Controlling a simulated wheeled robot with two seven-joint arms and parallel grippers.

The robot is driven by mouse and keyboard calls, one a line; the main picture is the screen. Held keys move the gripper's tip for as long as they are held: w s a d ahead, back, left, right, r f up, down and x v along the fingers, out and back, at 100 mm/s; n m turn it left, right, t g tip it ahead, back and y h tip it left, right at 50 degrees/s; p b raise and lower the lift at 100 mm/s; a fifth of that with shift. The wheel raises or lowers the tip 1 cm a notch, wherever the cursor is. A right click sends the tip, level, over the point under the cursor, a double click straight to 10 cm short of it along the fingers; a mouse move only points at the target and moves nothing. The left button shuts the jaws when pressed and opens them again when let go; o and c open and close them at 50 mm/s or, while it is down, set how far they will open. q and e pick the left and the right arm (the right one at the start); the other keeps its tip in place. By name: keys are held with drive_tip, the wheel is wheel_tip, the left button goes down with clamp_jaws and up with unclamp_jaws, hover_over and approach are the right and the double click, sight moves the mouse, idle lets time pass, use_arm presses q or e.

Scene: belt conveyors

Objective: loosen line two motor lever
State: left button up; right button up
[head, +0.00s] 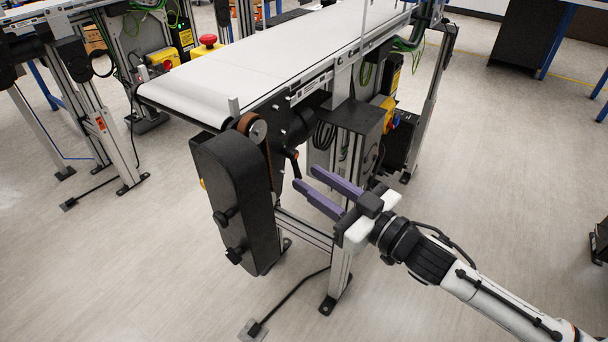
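The conveyor (275,50) has a white belt, with a black belt-drive housing (238,195) at its near end. A small black lever (294,163) with a bit of orange-red on it sticks out under the frame, right of the housing; I take it for the motor lever. My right gripper (307,178) comes in from the lower right. Its two purple fingers are apart with nothing between them. The fingertips point at the lever and lie just below and right of it in the picture; I cannot tell how deep the gap is. My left gripper is out of view.
A second conveyor (50,12) is at the upper left, with a red stop button (208,40). The floor at lower left is mostly clear.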

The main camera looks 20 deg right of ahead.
sight(299, 173)
drive_tip(key=shift+x, duration=1.65)
clamp_jaws()
